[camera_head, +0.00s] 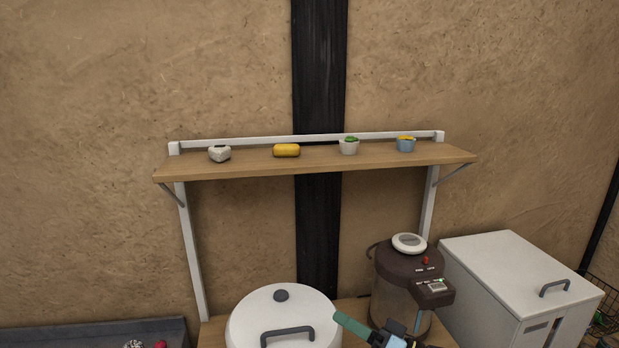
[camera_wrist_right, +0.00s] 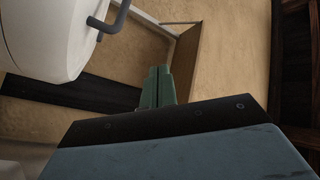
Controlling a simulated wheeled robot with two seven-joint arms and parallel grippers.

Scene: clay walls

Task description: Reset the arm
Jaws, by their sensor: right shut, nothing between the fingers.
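My right gripper (camera_head: 345,322) shows at the bottom of the head view, with green fingers, between the white lidded pot and the brown water dispenser. In the right wrist view its green fingers (camera_wrist_right: 157,88) are together, with nothing between them. The rest of my right arm is mostly below the head picture. My left gripper is not in view.
A white lidded pot (camera_head: 285,318) and a brown dispenser (camera_head: 392,275) stand on a wooden surface. A white box (camera_head: 510,275) is at right. The wooden shelf (camera_head: 240,168) above holds a grey item (camera_head: 219,154), a yellow item (camera_head: 286,150) and two small cups (camera_head: 349,147).

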